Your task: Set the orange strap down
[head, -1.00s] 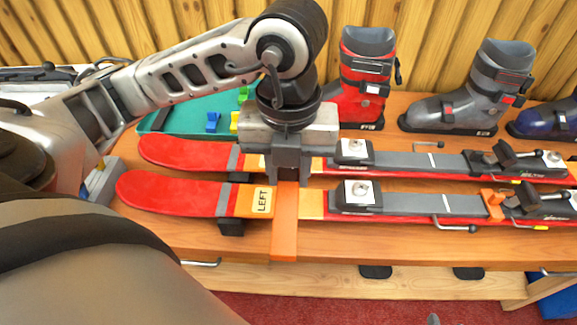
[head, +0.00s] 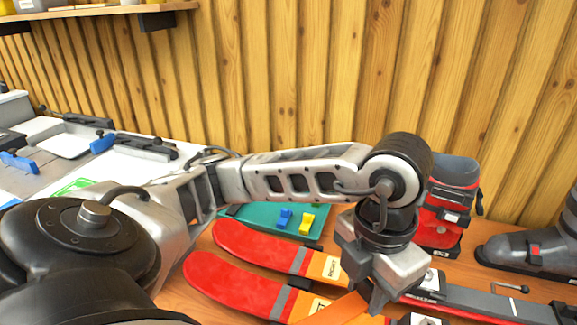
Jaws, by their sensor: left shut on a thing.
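The orange strap (head: 338,310) shows low in the head view as a flat band running down and left from my left gripper (head: 375,303). The gripper is shut on it, over the skis. The strap's lower end is cut off by the picture edge, and I cannot tell whether it touches the skis. The far red ski (head: 255,243) carries an orange label reading RIGHT, and the near red ski (head: 230,287) lies in front of it. My right gripper is not in view.
A red boot (head: 438,228) and a grey boot (head: 535,250) stand behind the skis. A teal mat (head: 262,217) holds blue and yellow pieces. A white worktop with tools (head: 50,160) is at the left, and a shelf (head: 90,12) hangs on the wooden wall.

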